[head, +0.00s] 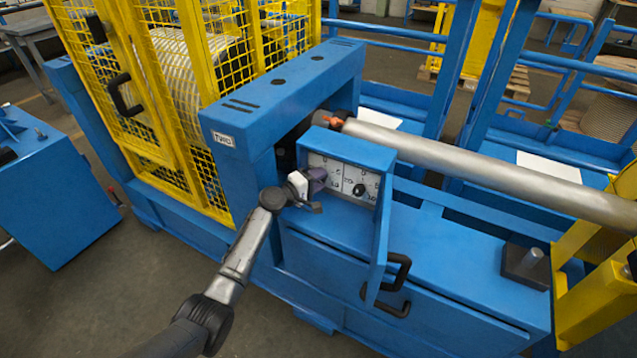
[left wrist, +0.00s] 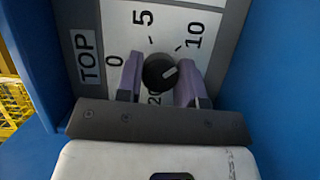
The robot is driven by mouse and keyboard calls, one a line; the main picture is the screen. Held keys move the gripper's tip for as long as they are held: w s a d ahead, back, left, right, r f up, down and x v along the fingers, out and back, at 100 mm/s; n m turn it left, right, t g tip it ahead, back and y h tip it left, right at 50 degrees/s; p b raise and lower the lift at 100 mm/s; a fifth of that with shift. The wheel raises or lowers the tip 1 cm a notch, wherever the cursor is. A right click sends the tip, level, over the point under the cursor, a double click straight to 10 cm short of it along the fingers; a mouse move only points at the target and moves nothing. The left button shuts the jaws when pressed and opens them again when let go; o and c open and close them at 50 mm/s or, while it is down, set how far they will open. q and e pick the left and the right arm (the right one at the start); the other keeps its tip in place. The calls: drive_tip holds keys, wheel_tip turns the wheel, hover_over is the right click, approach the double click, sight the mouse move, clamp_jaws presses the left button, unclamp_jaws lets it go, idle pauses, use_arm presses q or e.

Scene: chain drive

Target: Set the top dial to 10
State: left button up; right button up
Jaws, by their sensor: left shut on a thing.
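The top dial (left wrist: 160,72) is a round black knob on a white scale plate labelled TOP (left wrist: 87,58), with 0, 5 and 10 printed around it. Its white pointer line points right and slightly up, somewhat below the tick by the 10 (left wrist: 195,35). My left gripper (left wrist: 158,80) has its purple fingers on either side of the knob, shut on it. In the head view my left gripper (head: 317,180) reaches the left scale of the blue control box and covers that knob. My right gripper is in neither view.
A second black knob (head: 359,189) sits on the scale just right of my gripper. The blue control box (head: 350,147) has side walls around the dials. A black handle (head: 397,273) is below, a steel roller (head: 480,170) behind, and a yellow mesh guard (head: 185,90) left.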

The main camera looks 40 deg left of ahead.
use_arm(q)
drive_tip(key=shift+n, duration=0.3)
idle(0.4)
drive_tip(key=o, duration=0.9)
drive_tip(key=shift+s, duration=0.25)
drive_tip(key=p+v, duration=0.3)
drive_tip(key=v, duration=0.9)
drive_tip(key=shift+s+f+p, duration=0.1)
drive_tip(key=shift+p, duration=0.25)
drive_tip(key=shift+s+a, duration=0.15)
drive_tip(key=shift+s, duration=0.4)
